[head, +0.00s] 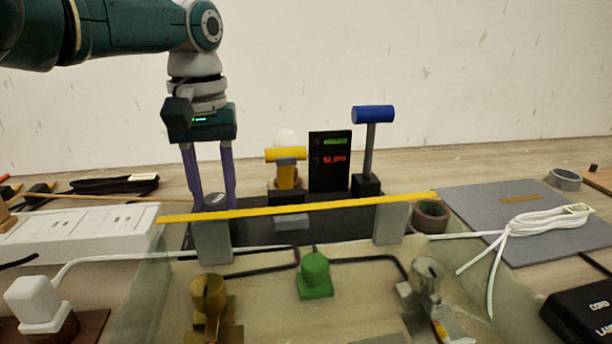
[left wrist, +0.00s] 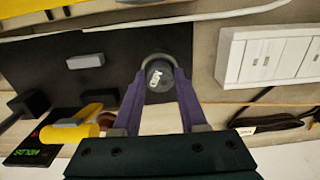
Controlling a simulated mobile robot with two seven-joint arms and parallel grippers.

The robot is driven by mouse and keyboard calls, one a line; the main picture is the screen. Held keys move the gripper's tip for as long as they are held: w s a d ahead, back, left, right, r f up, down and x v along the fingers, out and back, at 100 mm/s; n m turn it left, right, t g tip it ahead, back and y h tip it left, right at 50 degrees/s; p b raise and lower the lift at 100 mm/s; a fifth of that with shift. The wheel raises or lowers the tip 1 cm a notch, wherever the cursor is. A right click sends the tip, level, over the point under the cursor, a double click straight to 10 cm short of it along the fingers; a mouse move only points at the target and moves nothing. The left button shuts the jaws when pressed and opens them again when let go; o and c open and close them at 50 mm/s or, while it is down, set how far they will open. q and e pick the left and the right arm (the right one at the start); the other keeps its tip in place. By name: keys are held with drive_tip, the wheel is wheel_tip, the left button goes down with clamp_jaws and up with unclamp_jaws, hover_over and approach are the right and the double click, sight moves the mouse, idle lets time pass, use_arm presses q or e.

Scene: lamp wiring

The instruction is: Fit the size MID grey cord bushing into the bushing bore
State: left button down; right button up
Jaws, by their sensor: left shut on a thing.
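My left gripper (head: 214,203) points straight down at the left end of the black board (head: 345,222), behind the yellow bar. Its purple fingers are shut on the grey cord bushing (head: 215,200). In the left wrist view the bushing (left wrist: 165,78) sits between the fingertips of the gripper (left wrist: 160,80), with white lettering on its end face. A paler grey rounded rim (left wrist: 153,58) shows just beyond it; I cannot tell whether this is the bushing bore or whether the bushing touches it. My right gripper is not in view.
A yellow bar (head: 300,208) spans two grey uprights (head: 212,243) in front. A yellow-topped post (head: 286,156), a black display (head: 330,160) and a blue-topped post (head: 373,115) stand to the right. A white power strip (head: 80,232) lies left. A white cord (head: 535,222) lies on a grey mat (head: 480,205).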

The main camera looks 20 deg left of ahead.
sight(214, 199)
use_arm(q)
drive_tip(key=shift+f, duration=0.4)
drive_tip(key=shift+c, duration=1.8)
unclamp_jaws()
drive_tip(key=shift+r, duration=0.1)
drive_tip(key=shift+r, duration=0.45)
wheel_tip(214, 199, up, 8)
drive_tip(key=shift+f+p, duration=0.2)
drive_tip(key=shift+p, duration=1)
drive_tip(key=shift+s+r, duration=0.1)
drive_tip(key=shift+r, duration=0.65)
